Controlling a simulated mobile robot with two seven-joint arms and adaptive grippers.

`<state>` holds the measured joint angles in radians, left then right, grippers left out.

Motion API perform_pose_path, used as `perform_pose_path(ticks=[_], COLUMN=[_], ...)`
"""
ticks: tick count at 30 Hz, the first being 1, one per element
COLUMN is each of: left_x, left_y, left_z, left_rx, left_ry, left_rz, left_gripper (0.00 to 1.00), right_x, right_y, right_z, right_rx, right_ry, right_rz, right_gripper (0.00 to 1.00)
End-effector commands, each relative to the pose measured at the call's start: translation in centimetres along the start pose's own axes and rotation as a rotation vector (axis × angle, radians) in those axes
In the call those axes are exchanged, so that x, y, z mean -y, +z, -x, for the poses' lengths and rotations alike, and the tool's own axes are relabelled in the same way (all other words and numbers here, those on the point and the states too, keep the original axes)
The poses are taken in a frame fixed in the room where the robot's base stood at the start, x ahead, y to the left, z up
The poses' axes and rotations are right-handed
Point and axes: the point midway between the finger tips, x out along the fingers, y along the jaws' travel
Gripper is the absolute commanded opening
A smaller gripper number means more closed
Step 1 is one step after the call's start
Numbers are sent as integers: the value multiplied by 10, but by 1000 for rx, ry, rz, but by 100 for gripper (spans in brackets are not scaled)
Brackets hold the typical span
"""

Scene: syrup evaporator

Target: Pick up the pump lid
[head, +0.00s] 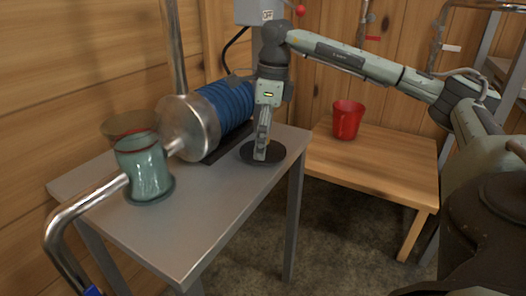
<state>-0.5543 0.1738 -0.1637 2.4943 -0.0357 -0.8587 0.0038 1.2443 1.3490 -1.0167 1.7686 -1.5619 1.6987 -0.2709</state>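A flat black round disc (277,155), which looks like the pump lid, lies on the grey metal table beside the pump's blue ribbed motor (228,103). My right gripper (261,153) comes down from above, with its fingertips at the middle of the disc. The fingers look close together and hide the disc's centre. I cannot tell whether they grip anything there. My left gripper is not in view.
A bent steel pipe (70,230) crosses the left front. A red mug (347,120) stands on a low wooden table (385,165). The metal table's front is clear.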

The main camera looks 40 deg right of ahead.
Motion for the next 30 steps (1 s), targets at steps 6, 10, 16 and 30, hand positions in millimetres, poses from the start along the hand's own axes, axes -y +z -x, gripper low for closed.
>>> perform_pose_path(ticks=[6, 10, 16, 30], left_x=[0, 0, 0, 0], left_y=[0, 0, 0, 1], left_z=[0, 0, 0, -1], left_rx=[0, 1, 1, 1], left_ry=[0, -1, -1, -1], left_rz=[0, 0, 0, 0], left_gripper=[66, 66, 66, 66], right_x=[0, 0, 0, -2], right_y=[0, 0, 0, -2], right_z=[0, 0, -1, -4], right_rx=[0, 0, -2, -10], right_ry=[0, 0, 1, 8], right_rz=[0, 0, 0, 2], right_gripper=[64, 48, 23, 0])
